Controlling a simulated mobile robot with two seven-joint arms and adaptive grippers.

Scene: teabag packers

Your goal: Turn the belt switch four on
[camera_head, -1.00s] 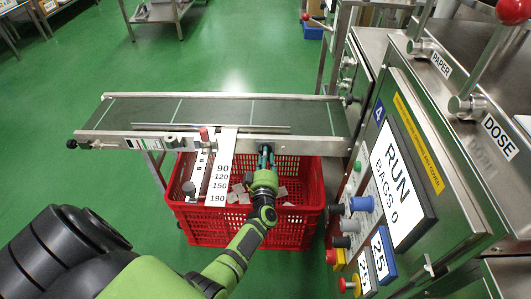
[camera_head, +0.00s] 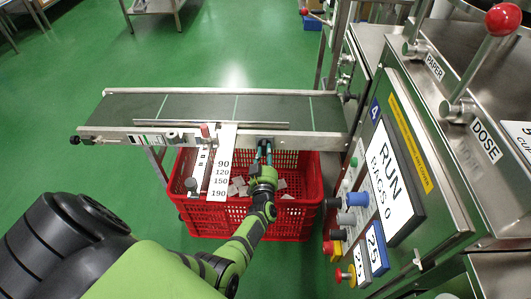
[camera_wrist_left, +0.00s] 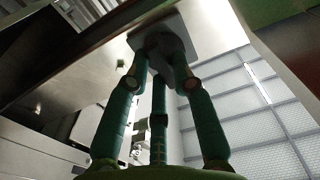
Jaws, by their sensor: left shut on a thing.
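My left gripper (camera_head: 263,153) reaches up from below to the front rail of the conveyor belt (camera_head: 180,108). Its fingers are at a small dark switch plate (camera_head: 266,141) near the belt's right end. My right gripper is not in view.
A red crate (camera_head: 215,222) with several pale packets stands under the belt. A scale plate marked 90 to 190 (camera_head: 221,165) hangs left of my gripper. At right stands a machine with a RUN display (camera_head: 393,180), knobs and red-knobbed levers.

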